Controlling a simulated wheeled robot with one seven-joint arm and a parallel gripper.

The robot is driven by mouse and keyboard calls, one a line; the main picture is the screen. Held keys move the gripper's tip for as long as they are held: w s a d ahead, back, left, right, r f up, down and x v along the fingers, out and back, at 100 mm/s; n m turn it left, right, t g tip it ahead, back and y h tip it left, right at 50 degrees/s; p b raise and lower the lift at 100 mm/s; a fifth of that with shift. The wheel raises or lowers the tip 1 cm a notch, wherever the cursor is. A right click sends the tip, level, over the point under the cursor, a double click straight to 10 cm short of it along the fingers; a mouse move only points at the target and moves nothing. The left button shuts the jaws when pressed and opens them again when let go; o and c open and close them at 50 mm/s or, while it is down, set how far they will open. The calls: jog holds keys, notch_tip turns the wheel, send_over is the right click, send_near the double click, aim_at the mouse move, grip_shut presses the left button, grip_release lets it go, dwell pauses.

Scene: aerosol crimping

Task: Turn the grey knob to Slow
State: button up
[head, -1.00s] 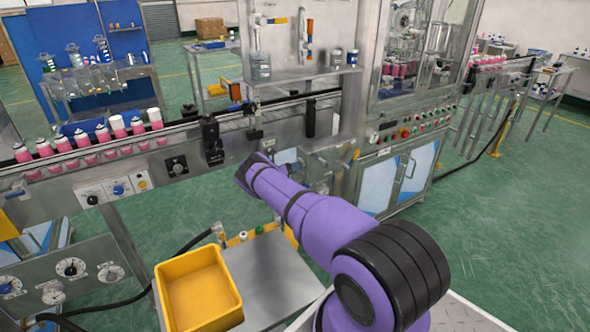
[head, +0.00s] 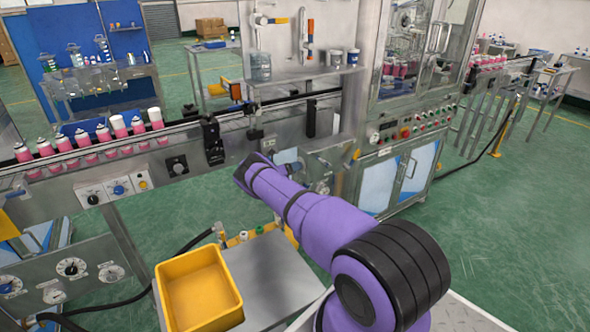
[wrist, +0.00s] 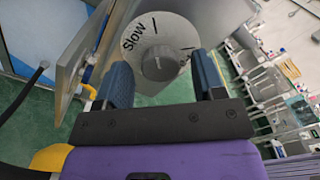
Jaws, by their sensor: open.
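The grey knob (wrist: 160,63) sits in the middle of a round, light dial plate (wrist: 145,40) in the wrist view. The word "Slow" and a dark tick are printed on the plate, up and to the left of the knob. Another mark shows at the plate's right side, close to the right finger. My gripper (wrist: 161,75) is open, with one blue finger on each side of the knob. I see a gap on both sides; contact is not visible. The knob's pointing direction is too unclear to tell. In the head view my arm hides the knob.
A metal panel edge (wrist: 78,55) stands close to the left finger in the wrist view. In the head view, a conveyor with pink cans (head: 95,140) runs behind my arm. A yellow bin (head: 199,288) sits at the front left. Green floor is open at the right.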

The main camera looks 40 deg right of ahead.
jog(key=v, duration=1)
jog(key=shift+a, duration=0.2)
